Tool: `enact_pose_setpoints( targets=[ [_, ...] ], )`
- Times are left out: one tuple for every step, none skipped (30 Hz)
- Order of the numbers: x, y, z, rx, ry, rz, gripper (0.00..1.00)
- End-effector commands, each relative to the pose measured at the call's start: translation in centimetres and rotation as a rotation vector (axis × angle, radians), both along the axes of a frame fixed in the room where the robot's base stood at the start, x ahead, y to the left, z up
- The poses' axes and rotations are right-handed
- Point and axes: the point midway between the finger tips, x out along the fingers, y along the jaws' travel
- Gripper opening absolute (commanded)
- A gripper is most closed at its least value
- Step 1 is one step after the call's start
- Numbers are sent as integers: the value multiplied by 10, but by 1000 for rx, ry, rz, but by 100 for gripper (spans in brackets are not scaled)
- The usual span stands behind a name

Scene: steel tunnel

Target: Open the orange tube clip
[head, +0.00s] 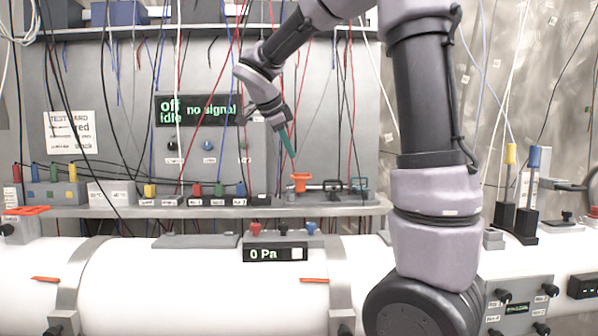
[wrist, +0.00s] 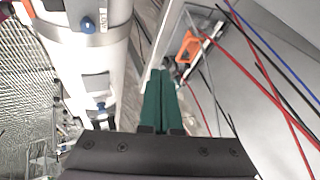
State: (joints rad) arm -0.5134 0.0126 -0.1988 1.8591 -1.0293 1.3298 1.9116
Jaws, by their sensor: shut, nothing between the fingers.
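The orange tube clip (head: 300,181) stands on the grey shelf in the head view, in line with dark tube fittings to its right. In the wrist view the orange clip (wrist: 188,47) shows just beyond and to the right of the fingertips. My gripper (head: 291,157) has green fingers pointing down, just above and slightly left of the clip in the head view. In the wrist view my gripper (wrist: 159,75) has its two fingers together with nothing between them. I see no contact with the clip. Whether the clip is open or closed is too small to tell.
The grey shelf (head: 120,211) carries several small coloured modules left of the clip. Thin red, black and blue cables (wrist: 270,80) hang close around the gripper. A large white pipe (head: 190,280) runs below the shelf.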

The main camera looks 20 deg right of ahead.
Motion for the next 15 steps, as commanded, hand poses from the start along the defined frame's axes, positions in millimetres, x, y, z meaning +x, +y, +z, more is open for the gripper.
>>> enact_pose_setpoints(
  targets=[
    [0,1,0,-9,7,-2,0],
    [0,0,-2,-10,10,-3,0],
    [1,-2,-4,-12,12,-5,0],
    [2,-4,-7,-12,13,-6,0],
    [3,-6,-11,-12,14,-7,0],
    [5,-9,-16,-11,14,-7,0],
    [7,-11,-21,-11,15,-6,0],
    [9,-14,-25,-11,14,-7,0],
    [12,-18,-32,-12,14,-7,0],
    [14,-22,-37,-11,14,-7,0],
    [16,-25,-43,-11,15,-8,0],
    [20,-29,-50,-11,14,-7,0],
    [22,-32,-55,-11,14,-8,0],
    [24,-35,-61,-10,14,-9,0],
    [27,-39,-68,-11,15,-8,0]
  ],
)
